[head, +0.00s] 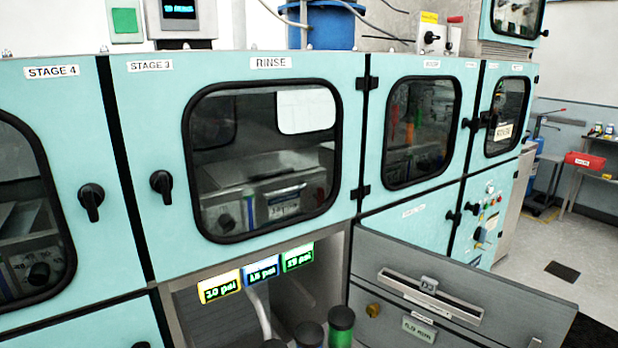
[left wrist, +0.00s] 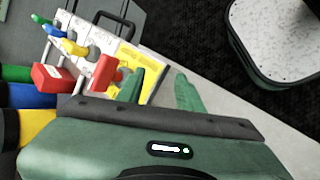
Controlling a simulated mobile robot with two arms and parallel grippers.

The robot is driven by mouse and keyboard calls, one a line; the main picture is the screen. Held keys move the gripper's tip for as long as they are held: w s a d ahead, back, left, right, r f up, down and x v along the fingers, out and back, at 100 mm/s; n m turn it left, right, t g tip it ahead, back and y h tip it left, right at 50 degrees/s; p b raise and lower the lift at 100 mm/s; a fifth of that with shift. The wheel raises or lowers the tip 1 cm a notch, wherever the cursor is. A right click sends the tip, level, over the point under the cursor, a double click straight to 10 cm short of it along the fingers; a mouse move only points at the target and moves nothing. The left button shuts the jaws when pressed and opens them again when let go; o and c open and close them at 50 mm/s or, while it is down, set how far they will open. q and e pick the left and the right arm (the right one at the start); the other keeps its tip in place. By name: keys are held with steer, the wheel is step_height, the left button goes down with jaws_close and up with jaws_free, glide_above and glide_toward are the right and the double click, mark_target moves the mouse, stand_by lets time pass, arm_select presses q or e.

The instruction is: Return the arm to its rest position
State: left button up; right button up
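My left gripper (left wrist: 160,86) shows in the left wrist view as two green fingers standing apart above its dark green body, with nothing between them. Beside the fingers on the left is a white and yellow panel (left wrist: 126,60) with red blocks (left wrist: 103,73) and coloured tips. I cannot tell whether the left finger touches it. Neither arm nor gripper shows in the head view. My right gripper is in no view.
The turquoise cabinet (head: 155,230) with the RINSE window fills the head view. A grey door or drawer front (head: 455,290) juts out at the lower right. Dark-topped cylinders (head: 341,322) stand below the psi displays (head: 260,271).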

arm_select(q)
steer(key=s+a+r+m+t+y, duration=0.1)
steer(key=s+a+r+m+y, duration=0.25)
steer(key=s+m, duration=0.25)
steer(key=s+a+r+m+y, duration=0.3)
steer(key=s+r+m+y, duration=0.2)
steer(key=s+m, duration=0.1)
step_height(320, 180, down, 27)
steer(key=s+g, duration=0.1)
steer(key=s, duration=0.1)
steer(key=s+a+f+g, duration=0.1)
steer(key=s+a+f, duration=0.2)
steer(key=s+f, duration=1.2)
steer(key=shift+s, duration=0.65)
steer(key=shift+f, duration=0.1)
